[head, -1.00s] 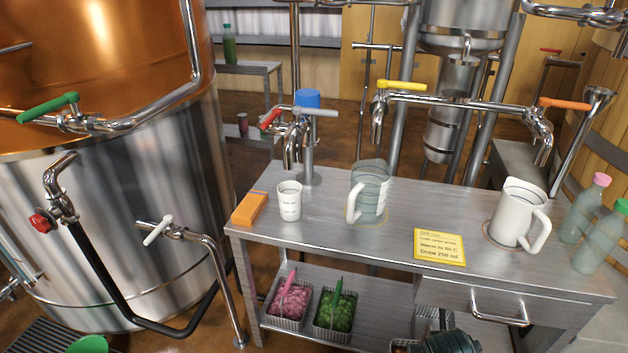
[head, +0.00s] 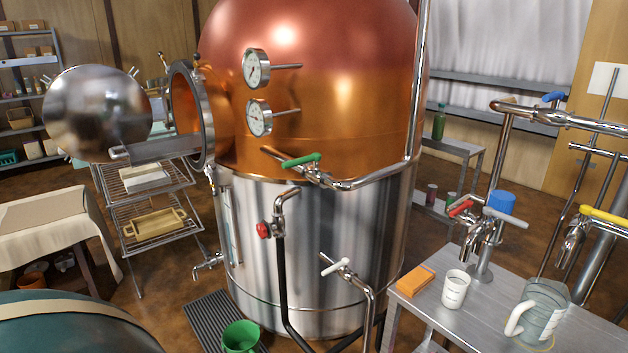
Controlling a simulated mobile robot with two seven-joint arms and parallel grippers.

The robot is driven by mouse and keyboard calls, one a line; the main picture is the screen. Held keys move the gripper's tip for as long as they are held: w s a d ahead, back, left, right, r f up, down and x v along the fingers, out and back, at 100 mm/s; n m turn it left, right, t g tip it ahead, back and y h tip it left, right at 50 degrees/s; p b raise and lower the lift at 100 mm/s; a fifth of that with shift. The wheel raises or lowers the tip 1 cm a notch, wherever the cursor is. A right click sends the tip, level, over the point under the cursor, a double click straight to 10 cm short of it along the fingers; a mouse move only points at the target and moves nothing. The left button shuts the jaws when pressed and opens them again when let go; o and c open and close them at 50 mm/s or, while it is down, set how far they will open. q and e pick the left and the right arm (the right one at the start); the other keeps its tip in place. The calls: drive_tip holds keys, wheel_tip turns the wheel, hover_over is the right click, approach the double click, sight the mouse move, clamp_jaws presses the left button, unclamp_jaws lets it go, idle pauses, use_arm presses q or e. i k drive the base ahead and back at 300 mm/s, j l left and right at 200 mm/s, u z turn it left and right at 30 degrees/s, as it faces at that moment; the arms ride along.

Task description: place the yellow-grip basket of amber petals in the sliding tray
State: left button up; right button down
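I see no yellow-grip basket and no amber petals in the head view. A flat metal piece (head: 153,149) juts left from the open round hatch (head: 190,115) of the copper vessel; I cannot tell whether it is the sliding tray. The hatch's domed door (head: 97,112) is swung open to the left. Neither of my grippers shows.
The copper and steel vessel (head: 310,245) fills the middle. A wire rack (head: 150,195) with a wooden tray (head: 154,224) stands to the left. A green bucket (head: 240,338) is on the floor. A steel table (head: 425,310) with jugs is at the right.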

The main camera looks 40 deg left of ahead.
sight(158, 150)
drive_tip(key=i+j, duration=0.65)
drive_tip(key=j, duration=0.2)
drive_tip(key=i+j, duration=0.15)
drive_tip(key=j, duration=1)
drive_tip(key=k+j, duration=0.1)
drive_tip(key=j, duration=0.25)
drive_tip(key=k+j, duration=0.1)
drive_tip(key=j, duration=0.3)
drive_tip(key=k+j, duration=0.1)
drive_tip(key=j, duration=0.25)
drive_tip(key=k+j, duration=0.1)
drive_tip(key=j, duration=0.3)
drive_tip(key=k+j, duration=0.2)
drive_tip(key=j, duration=0.15)
drive_tip(key=k+j, duration=0.25)
drive_tip(key=j, duration=0.15)
drive_tip(key=k+j+u, duration=0.1)
drive_tip(key=j, duration=0.25)
drive_tip(key=k, duration=0.1)
